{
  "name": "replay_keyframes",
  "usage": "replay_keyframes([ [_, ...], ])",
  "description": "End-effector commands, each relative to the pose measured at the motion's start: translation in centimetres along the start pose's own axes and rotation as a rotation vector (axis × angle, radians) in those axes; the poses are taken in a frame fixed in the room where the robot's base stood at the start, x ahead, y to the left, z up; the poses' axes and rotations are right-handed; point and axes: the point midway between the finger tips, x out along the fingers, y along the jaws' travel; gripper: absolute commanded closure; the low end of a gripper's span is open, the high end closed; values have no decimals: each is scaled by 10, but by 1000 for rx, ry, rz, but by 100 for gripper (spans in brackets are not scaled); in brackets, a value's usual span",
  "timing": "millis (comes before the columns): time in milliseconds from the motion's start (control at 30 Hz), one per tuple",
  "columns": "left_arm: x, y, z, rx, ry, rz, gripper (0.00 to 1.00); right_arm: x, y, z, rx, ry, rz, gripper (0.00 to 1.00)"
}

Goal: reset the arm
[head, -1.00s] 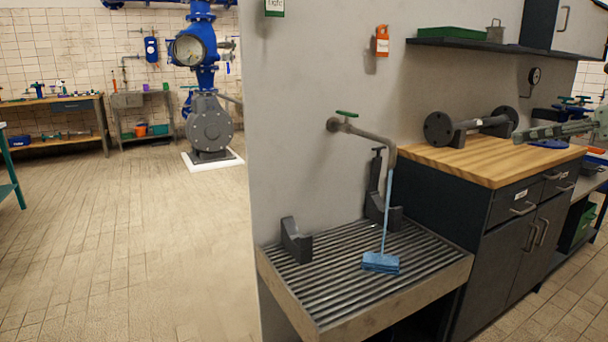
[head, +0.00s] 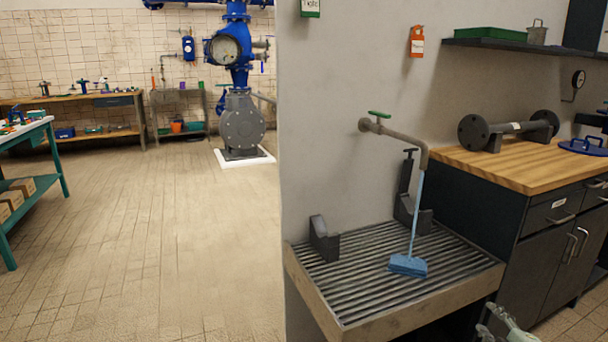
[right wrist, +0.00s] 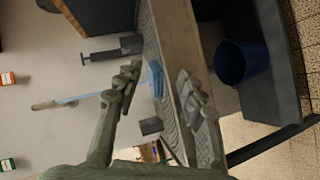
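My right gripper (head: 490,320) shows at the bottom right edge of the head view, low in front of the dark cabinet. In the right wrist view its two fingers (right wrist: 160,85) stand wide apart with nothing held between them. A blue brush (head: 408,264) stands upright on the slatted sink grate (head: 365,285), its handle reaching up to the tap spout (head: 395,133). In the right wrist view the brush head (right wrist: 156,78) shows beyond the fingers, apart from them. My left gripper is in neither view.
A wooden-topped cabinet (head: 505,172) carries a dark flanged pipe piece (head: 510,131) and a blue ring-shaped part (head: 583,147). A green-framed table (head: 35,135) stands at the far left. The tiled floor (head: 150,230) is open. A dark blue bin (right wrist: 242,62) shows in the wrist view.

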Motion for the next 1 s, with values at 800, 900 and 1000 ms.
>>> replay_keyframes([
  [800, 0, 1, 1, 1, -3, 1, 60, -228, -382, 11, 855, -778, -700, 60],
  [900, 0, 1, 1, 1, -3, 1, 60, -228, -382, 11, 855, -780, -701, 60],
  [1000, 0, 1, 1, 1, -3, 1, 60, -228, -382, 11, 854, -778, -700, 60],
])
